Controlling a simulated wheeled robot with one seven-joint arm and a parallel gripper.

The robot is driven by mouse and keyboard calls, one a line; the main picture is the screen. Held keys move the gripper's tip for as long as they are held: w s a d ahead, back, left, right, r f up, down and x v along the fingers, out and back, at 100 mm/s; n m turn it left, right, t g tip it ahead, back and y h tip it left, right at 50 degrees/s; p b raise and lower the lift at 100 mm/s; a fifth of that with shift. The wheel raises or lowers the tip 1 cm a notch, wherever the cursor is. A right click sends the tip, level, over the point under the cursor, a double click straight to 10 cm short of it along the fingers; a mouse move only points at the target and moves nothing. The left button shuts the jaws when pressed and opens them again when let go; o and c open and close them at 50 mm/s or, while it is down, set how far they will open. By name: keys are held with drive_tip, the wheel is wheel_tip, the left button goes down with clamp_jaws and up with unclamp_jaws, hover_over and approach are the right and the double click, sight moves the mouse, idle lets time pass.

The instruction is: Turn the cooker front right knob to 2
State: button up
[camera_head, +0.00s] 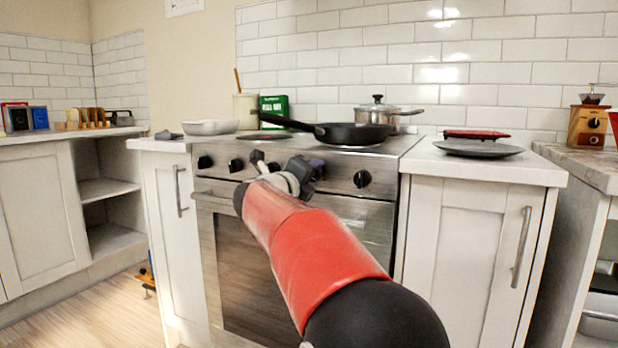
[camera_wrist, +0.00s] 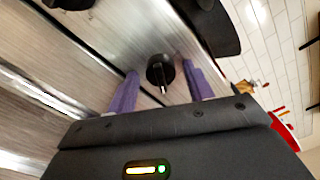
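The cooker (camera_head: 378,228) is a steel oven with black knobs along its front panel. Its rightmost visible knob (camera_head: 362,178) shows clear, to the right of my gripper (camera_head: 305,172). In the wrist view, a black knob (camera_wrist: 160,70) with a pale pointer mark lies between the two purple fingers of my gripper (camera_wrist: 160,80), with a gap on each side. It appears to be that rightmost knob. My gripper is open and holds nothing. Another knob (camera_wrist: 70,3) is cut off at the upper left. My gripper and arm hide part of the panel in the head view.
A black frying pan (camera_head: 355,134) sits on the cooker top, its handle pointing left, with a lidded steel pot (camera_head: 378,108) behind it. A dark plate (camera_head: 478,148) lies on the right counter. A bar handle (camera_head: 230,197) crosses the oven door.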

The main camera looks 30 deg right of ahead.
drive_tip(key=shift+o, duration=0.3)
drive_tip(key=v, duration=0.7)
drive_tip(key=shift+s+a, duration=0.25)
drive_tip(key=shift+a, duration=0.1)
drive_tip(key=shift+r, duration=0.1)
drive_tip(key=s+a+r+n+t+y+p, duration=0.2)
drive_tip(key=a+r+n+t+y+p, duration=0.4)
drive_tip(key=n, duration=0.8)
drive_tip(key=s+a+f+n+y, duration=0.5)
drive_tip(key=s+a+n+y, duration=0.1)
drive_tip(key=a+n+y, duration=0.25)
drive_tip(key=s+d+f+n+g+p, duration=0.1)
drive_tip(key=s+f+n+g+p, duration=0.1)
drive_tip(key=s+f+n+g, duration=0.3)
drive_tip(key=s+d+f+n+g+p, duration=0.1)
drive_tip(key=s+f+n+g, duration=0.5)
drive_tip(key=s+f, duration=0.8)
drive_tip(key=s+n, duration=0.1)
drive_tip(key=s, duration=0.2)
drive_tip(key=shift+s+d+f+p, duration=0.2)
drive_tip(key=shift+s+d+p, duration=0.1)
drive_tip(key=shift+p, duration=0.1)
